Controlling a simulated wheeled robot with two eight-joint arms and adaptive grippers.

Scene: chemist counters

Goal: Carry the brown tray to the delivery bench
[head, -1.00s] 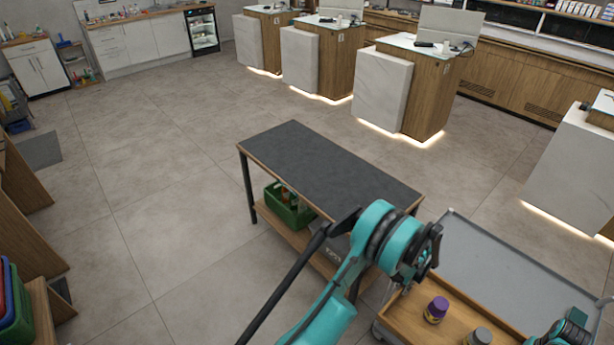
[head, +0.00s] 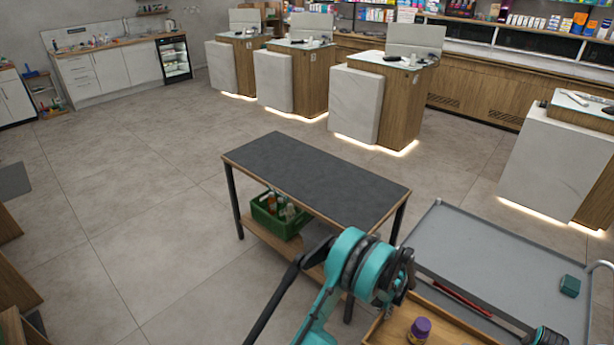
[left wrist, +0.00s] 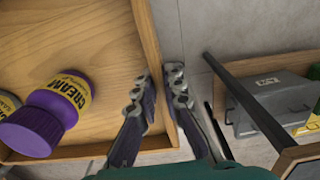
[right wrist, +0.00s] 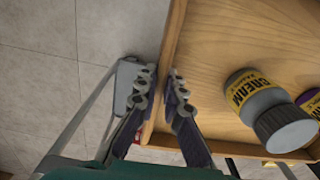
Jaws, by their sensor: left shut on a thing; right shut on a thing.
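The brown tray (head: 448,322) is a shallow wooden tray at the lower right of the head view, cut by the bottom edge. A purple-lidded cream jar (head: 419,331) stands in it. A grey-lidded cream jar (right wrist: 268,108) shows in the right wrist view. My left gripper (left wrist: 162,80) is shut on one tray wall, a finger on each side. My right gripper (right wrist: 160,78) is shut likewise on the opposite wall. In the head view my left wrist hides its fingertips. A dark-topped table (head: 318,178) stands ahead; no label marks it as the delivery bench.
A green crate (head: 275,216) of bottles sits on the table's lower shelf. Open floor lies left; lit counters (head: 375,100) stand behind.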

